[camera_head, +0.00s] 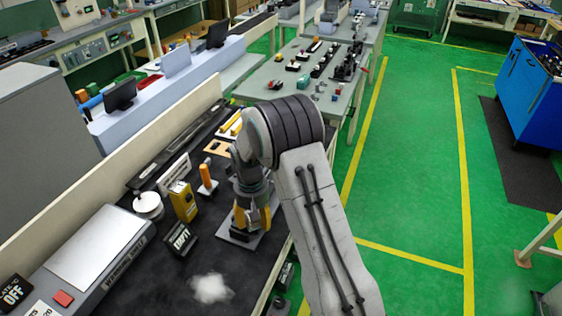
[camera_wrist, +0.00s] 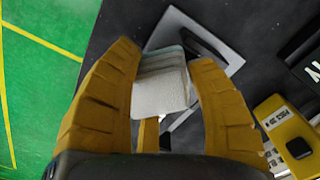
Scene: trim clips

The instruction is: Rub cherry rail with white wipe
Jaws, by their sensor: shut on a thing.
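My gripper (camera_wrist: 164,66) is shut on a white folded wipe (camera_wrist: 160,93), which sits between the two yellow fingers in the wrist view. In the head view my gripper (camera_head: 251,218) points down at the dark bench top, over a grey plate (camera_head: 238,237). The plate also shows in the wrist view (camera_wrist: 228,56) beyond the wipe, with a dark piece on it. Whether the wipe touches anything below cannot be told. I cannot make out a cherry-coloured rail in either view; the fingers and arm hide part of the plate.
A yellow box (camera_head: 184,201), an orange-handled tool (camera_head: 207,181) and a black sign block (camera_head: 180,239) stand left of my gripper. A whitish patch (camera_head: 211,288) lies on the bench in front. A grey device (camera_head: 98,255) is at the left. Green floor lies right.

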